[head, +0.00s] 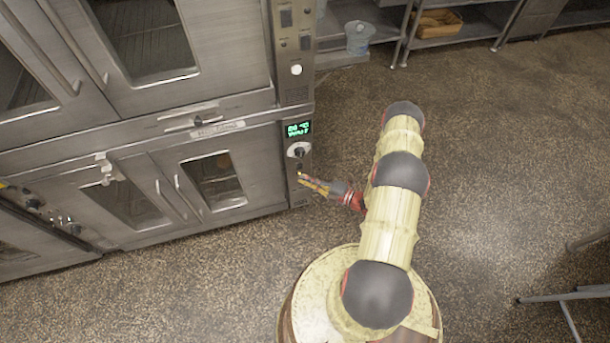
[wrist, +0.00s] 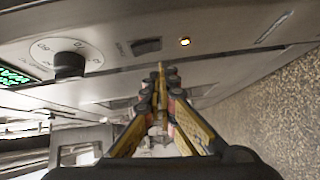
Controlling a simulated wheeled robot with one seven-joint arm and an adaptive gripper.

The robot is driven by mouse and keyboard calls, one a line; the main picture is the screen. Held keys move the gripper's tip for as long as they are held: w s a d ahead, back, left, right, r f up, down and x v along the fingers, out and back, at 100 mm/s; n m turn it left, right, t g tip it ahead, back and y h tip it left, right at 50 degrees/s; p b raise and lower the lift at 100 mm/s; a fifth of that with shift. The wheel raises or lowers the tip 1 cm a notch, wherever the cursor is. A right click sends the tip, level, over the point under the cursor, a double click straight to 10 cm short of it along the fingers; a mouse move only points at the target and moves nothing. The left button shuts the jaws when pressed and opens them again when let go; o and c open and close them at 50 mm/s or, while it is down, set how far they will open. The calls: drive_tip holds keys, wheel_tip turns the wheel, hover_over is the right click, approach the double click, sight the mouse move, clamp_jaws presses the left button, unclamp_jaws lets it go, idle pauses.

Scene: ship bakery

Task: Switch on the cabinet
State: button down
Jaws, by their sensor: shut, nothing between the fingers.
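The cabinet (head: 215,180) is the lower steel oven unit with glazed doors, at the left in the head view. Its control strip has a lit green display (head: 298,129) and a round knob (head: 299,150) below it. The wrist view shows the tips (wrist: 160,70) near the switch; contact cannot be told.
An upper oven (head: 150,50) sits above the cabinet, with its own controls. A steel shelf with a bucket (head: 359,37) and a wooden crate (head: 437,23) stands at the back. A metal stand (head: 575,295) is at lower right. The speckled floor (head: 500,170) between is clear.

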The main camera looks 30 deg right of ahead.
drive_tip(key=a+f+p+v, duration=0.1)
drive_tip(key=f+p+v, duration=0.1)
drive_tip(key=v, duration=0.9)
drive_tip(key=shift+s, duration=0.4)
